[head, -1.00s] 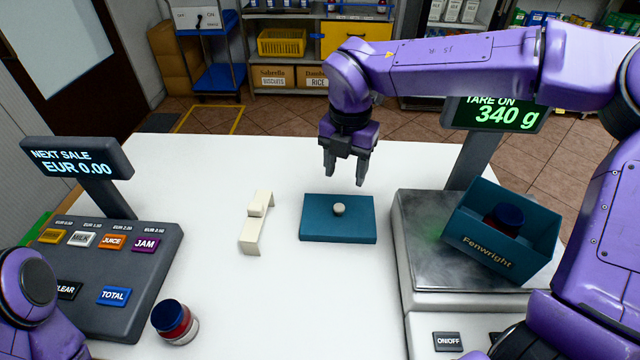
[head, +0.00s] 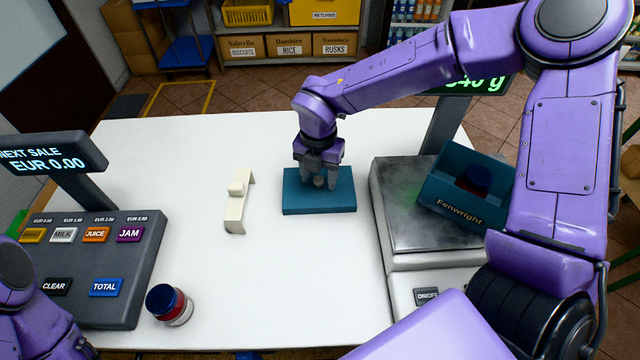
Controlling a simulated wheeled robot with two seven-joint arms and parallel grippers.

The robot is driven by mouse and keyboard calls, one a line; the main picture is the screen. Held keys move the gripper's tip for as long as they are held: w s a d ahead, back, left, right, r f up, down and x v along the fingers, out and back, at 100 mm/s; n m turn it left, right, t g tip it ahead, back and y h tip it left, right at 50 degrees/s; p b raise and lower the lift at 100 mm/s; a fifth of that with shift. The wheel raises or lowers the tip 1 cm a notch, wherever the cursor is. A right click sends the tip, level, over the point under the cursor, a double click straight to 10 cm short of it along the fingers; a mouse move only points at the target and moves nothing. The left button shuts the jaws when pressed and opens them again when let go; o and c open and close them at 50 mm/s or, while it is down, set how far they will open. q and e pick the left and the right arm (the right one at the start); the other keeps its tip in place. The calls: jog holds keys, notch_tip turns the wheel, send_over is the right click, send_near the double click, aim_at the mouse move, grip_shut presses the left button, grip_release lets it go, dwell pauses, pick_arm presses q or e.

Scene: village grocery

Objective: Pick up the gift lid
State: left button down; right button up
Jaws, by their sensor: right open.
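The gift lid (head: 319,202) is a flat teal slab with a small pale knob (head: 320,182) on top. It lies flat on the white counter, near the middle. My right gripper (head: 319,185) points down over the lid, open, with its fingers on either side of the knob. I cannot tell whether the fingers touch the knob. The teal gift box (head: 450,205), marked Fenwright, sits tilted on the scale with a dark blue-lidded jar (head: 476,180) inside. My left arm shows only in part at the lower left; its gripper is out of view.
The scale (head: 400,228) stands right of the lid. A cream bracket-shaped piece (head: 238,205) lies left of it. A jar with a blue lid (head: 168,303) stands at the front left beside the till keypad (head: 110,260). The counter (head: 270,280) in front of the lid is clear.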

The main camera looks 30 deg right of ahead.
jog(key=shift+w, duration=0.1)
grip_shut()
notch_tip(320, 180, up, 9)
jog(key=b, duration=0.1)
notch_tip(320, 180, up, 14)
jog(key=p, duration=1)
send_over(318, 179)
jog(key=shift+d, duration=0.1)
